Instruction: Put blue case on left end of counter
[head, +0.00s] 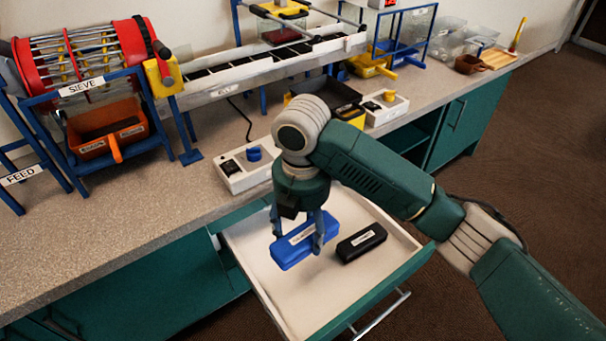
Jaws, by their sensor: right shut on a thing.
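The blue case (294,247) is a long box with a white label, at the open drawer (262,268) in the middle of the view. My right gripper (298,235) comes down from above and is shut on the blue case, with one finger on each side of it. I cannot tell whether the case still touches the drawer floor. The counter (130,207) runs from the lower left to the upper right, and its left part in front of the sieve is bare. My left gripper is not in view.
A black case (361,242) lies in the drawer, right of the blue one. A red sieve drum (85,55) on a blue frame, an orange bin (103,130) and a white control box (247,165) stand on the counter. The open drawer juts out over the floor.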

